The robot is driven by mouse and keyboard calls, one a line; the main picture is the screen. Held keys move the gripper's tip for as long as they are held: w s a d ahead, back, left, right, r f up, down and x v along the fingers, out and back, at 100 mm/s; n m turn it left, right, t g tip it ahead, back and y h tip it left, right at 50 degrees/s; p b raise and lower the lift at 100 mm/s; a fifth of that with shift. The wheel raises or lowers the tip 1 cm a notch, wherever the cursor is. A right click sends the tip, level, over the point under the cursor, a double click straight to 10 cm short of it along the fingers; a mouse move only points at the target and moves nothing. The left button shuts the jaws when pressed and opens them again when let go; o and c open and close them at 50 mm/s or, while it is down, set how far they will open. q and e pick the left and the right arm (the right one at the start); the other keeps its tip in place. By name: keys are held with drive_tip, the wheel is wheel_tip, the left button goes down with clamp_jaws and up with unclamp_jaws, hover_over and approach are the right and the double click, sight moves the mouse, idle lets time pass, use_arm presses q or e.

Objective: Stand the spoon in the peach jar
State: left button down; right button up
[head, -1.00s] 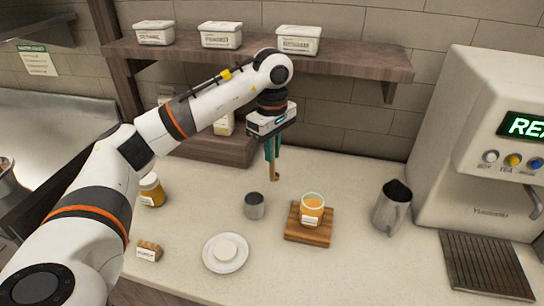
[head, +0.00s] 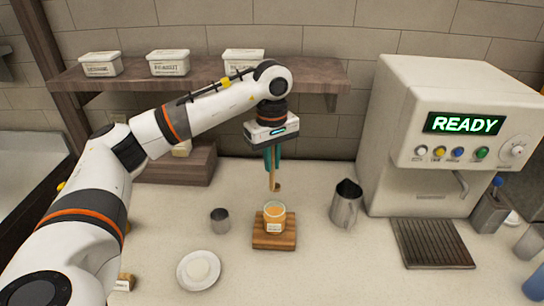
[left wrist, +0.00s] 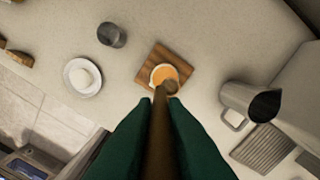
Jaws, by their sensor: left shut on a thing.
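The peach jar (head: 274,217) is a glass jar with orange contents and a pale label. It stands on a small wooden board (head: 262,243). My left gripper (head: 272,165) is shut on the wooden spoon (head: 272,181), which hangs upright, bowl end down, above and just behind the jar in the head view. In the left wrist view the spoon (left wrist: 161,130) runs between the green fingers, and its lower end overlaps the edge of the jar (left wrist: 158,72). I cannot tell how far above the jar the tip is. My right gripper is not in view.
A small metal cup (head: 220,220) and a white plate with a white round item (head: 184,276) are left of the board. A metal pitcher (head: 345,206) stands to its right, before the coffee machine (head: 395,165). A wooden shelf (head: 200,85) with tubs is behind.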

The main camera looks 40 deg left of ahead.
sight(272, 189)
use_arm(q)
wheel_tip(272, 189, down, 2)
drive_tip(key=shift+f+b, duration=0.25)
drive_tip(key=shift+b, duration=0.4)
drive_tip(key=shift+f+b, duration=2.95)
drive_tip(key=shift+f, duration=1.05)
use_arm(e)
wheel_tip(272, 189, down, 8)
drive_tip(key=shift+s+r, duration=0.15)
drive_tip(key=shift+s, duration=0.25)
use_arm(q)
drive_tip(key=c, duration=1.4)
unclamp_jaws()
drive_tip(key=shift+r, duration=0.1)
wheel_tip(272, 189, up, 12)
drive_tip(key=shift+f, duration=0.1)
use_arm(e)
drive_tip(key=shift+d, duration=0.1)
